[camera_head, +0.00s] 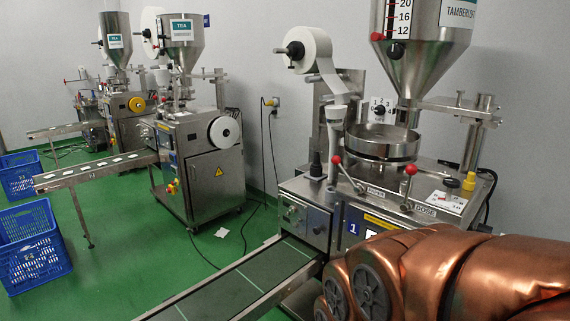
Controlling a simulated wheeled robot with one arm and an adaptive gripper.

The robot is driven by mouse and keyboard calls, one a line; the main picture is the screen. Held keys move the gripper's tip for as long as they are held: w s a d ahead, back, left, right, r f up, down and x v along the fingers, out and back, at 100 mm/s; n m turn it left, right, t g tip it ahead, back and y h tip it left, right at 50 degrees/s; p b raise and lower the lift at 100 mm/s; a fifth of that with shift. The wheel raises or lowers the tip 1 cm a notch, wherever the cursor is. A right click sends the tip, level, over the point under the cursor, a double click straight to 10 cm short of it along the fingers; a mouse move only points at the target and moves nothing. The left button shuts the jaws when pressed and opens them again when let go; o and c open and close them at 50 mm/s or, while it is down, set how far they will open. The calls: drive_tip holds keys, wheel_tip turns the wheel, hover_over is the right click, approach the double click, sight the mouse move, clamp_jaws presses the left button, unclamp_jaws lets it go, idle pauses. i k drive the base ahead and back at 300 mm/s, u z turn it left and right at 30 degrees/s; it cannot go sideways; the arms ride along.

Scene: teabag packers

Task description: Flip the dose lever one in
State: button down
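The dose lever (409,188) stands on top of the nearest packing machine, at the right. It is a thin metal rod with a red ball on its upper end, standing close to upright. A plate reading DOSE lies at its foot. A second red-balled lever (347,176) stands to its left, leaning up and left, beside another small label that is hard to read. My copper-coloured arm fills the lower right corner, in front of the machine and below the dose lever. My gripper's fingers do not show. Nothing touches the dose lever.
A steel hopper (420,62) and round pan (381,141) stand behind the levers. A yellow knob (469,181) is to the right. A conveyor (245,285) runs to the lower left. Two more packing machines and blue crates (32,245) stand at the left. Green floor lies open between.

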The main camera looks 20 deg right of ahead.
sight(411, 169)
drive_tip(key=k, duration=1.3)
drive_tip(key=z, duration=0.75)
drive_tip(key=i, duration=1.3)
drive_tip(key=u, duration=0.6)
